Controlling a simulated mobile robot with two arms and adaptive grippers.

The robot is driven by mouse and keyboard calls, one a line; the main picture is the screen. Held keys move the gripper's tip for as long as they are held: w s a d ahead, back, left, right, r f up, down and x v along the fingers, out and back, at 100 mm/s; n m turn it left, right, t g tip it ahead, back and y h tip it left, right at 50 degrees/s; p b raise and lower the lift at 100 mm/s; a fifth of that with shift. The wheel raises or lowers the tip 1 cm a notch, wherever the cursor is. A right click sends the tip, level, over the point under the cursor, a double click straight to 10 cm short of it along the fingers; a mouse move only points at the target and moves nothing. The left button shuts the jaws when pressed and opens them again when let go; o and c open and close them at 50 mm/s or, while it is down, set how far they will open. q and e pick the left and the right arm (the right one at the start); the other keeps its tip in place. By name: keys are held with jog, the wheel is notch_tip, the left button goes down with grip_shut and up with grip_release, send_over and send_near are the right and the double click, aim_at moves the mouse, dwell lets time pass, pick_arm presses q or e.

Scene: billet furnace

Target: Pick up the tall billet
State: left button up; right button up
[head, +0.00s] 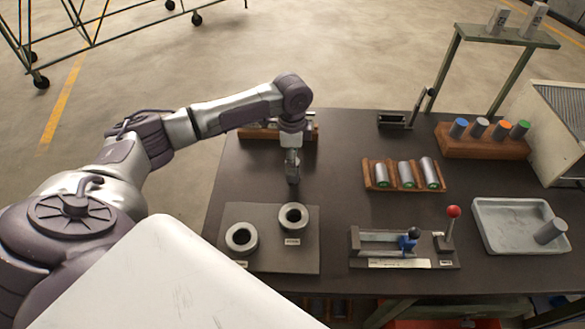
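Several metal billets are in the head view, and I cannot tell for sure which is the tall one. Three lie side by side in a wooden cradle (392,188): a left billet (381,174), a middle billet (405,173) and a right billet (429,171), which looks the longest. Another billet (550,231) rests tilted in the grey tray (490,243). My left gripper (292,178) points down over the table, left of the cradle; its fingers are too small to read. My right gripper is out of view.
A grey plate with two dark rings (241,237) (293,216) lies at front left. A fixture with a blue part (407,243) and a red-knobbed lever (453,212) stands front centre. A wooden rack (262,134) sits partly hidden behind my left arm. The table (340,150) is clear left of the cradle.

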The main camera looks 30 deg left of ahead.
aim_at(291, 180)
pick_arm(q)
notch_tip(291, 180, down, 2)
jog(key=shift+f, duration=0.75)
jog(key=c, duration=0.5)
grip_shut()
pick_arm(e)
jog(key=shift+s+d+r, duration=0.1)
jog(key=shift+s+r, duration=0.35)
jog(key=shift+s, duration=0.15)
pick_arm(q)
jog(key=shift+w, duration=0.1)
